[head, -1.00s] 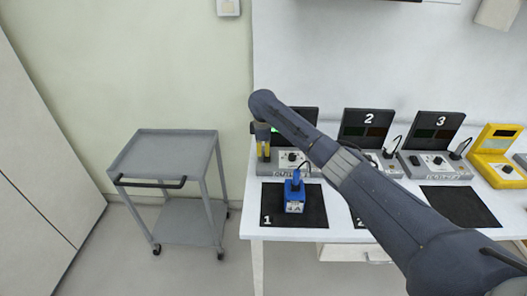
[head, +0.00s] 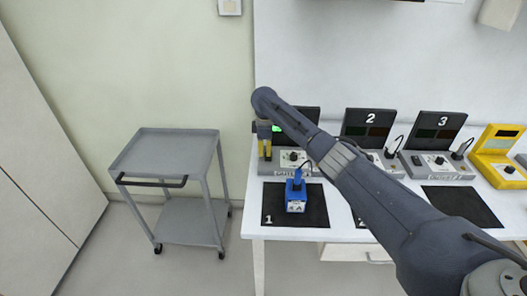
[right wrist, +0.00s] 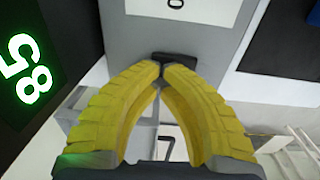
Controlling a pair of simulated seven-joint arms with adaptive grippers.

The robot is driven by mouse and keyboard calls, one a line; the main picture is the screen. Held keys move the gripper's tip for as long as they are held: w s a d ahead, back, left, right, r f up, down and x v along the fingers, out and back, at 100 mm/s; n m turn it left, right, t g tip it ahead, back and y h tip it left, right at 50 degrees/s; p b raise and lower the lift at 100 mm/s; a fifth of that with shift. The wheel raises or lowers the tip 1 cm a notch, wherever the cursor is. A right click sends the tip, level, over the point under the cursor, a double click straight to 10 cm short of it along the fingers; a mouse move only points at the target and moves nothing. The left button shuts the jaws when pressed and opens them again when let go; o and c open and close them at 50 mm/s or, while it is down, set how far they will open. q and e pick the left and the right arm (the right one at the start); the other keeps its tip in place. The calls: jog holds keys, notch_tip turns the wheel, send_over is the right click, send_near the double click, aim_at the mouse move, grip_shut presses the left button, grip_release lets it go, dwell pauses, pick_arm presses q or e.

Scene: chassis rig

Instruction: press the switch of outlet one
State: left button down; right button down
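Outlet one is the grey box (head: 293,155) at the left end of the table, with a dark upright display panel (head: 306,115) behind it, partly hidden by my arm. My right gripper (head: 265,157) points down at the box's left end. In the right wrist view its yellow fingers (right wrist: 160,69) are brought together at the tips, with nothing seen between them. A black switch (right wrist: 175,57) lies right at the fingertips, partly hidden by them; I cannot tell whether they touch it. Lit green digits (right wrist: 30,70) show on the display at the left. My left gripper is not in view.
A blue device (head: 296,194) stands on black mat 1 (head: 312,216), its plug (head: 298,177) on top. Outlets two (head: 367,128) and three (head: 437,130) and a yellow unit (head: 490,160) stand to the right. A grey cart (head: 165,152) stands left of the table.

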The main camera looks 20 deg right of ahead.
jog(key=shift+s+a, duration=0.15)
jog(key=shift+s, duration=0.2)
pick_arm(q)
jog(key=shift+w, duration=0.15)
pick_arm(e)
jog(key=shift+s+r, duration=0.15)
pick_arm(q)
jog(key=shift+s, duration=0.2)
pick_arm(e)
jog(key=shift+a+r, duration=0.1)
